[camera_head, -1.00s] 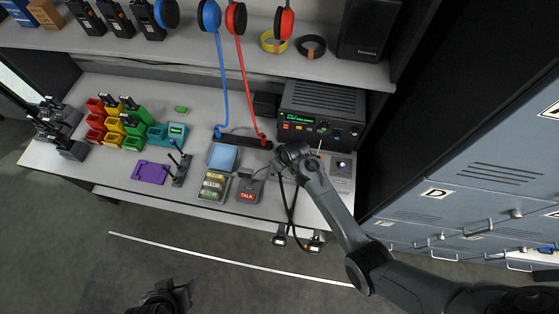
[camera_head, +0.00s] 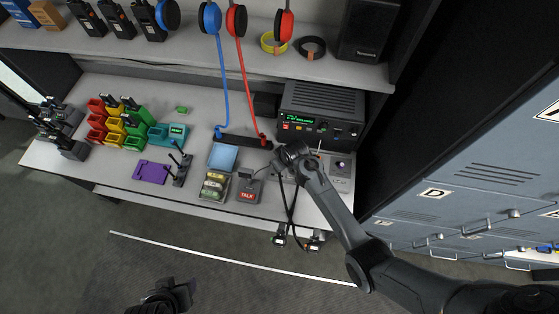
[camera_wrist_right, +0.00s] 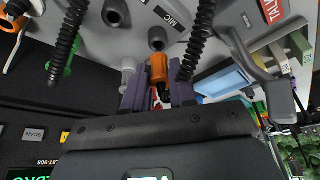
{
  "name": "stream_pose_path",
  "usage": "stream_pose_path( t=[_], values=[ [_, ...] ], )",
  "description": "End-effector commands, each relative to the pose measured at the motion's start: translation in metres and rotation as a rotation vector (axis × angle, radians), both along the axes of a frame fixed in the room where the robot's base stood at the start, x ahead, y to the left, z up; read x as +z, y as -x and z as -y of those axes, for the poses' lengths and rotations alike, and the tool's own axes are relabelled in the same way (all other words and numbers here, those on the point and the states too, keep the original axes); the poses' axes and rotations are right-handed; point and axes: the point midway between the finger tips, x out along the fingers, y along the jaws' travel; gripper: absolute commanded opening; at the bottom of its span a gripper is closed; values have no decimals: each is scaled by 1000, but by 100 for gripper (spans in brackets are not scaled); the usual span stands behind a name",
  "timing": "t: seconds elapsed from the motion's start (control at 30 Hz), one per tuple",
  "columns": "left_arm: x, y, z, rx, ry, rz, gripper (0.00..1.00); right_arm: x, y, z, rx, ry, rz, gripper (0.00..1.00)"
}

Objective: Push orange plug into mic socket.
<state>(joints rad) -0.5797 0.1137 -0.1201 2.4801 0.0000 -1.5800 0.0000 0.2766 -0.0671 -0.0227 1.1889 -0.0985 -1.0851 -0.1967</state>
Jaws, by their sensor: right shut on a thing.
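The orange plug (camera_wrist_right: 158,69) is between the purple fingers of my right gripper (camera_wrist_right: 160,92), which is shut on it. Its front end points at a grey round socket (camera_wrist_right: 157,39) beside the MIC label (camera_wrist_right: 170,17) in the right wrist view. Plug and socket look very close and in line; I cannot tell whether they touch. In the head view my right gripper reaches the desk near the radio, and my wrist hides the plug. My left gripper (camera_head: 176,294) hangs low, away from the desk; its jaw gap is unclear.
Coiled black cables (camera_wrist_right: 66,40) hang close to the gripper. A grey box with a red TALK label (camera_head: 248,189) and a tray of labelled blocks (camera_head: 214,187) lie left of my wrist. The radio (camera_head: 322,112) stands behind. Two cable ends (camera_head: 314,241) hang over the front edge.

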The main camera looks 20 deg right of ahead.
Motion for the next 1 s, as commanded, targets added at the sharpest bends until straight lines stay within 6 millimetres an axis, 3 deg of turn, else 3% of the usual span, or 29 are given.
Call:
stream_pose_path(
  t=[1.0],
  values=[
    [-2, 0, 0, 1, 1, 0, 55, -9, 0, 0, 0, 0, 0, 6]
  ],
)
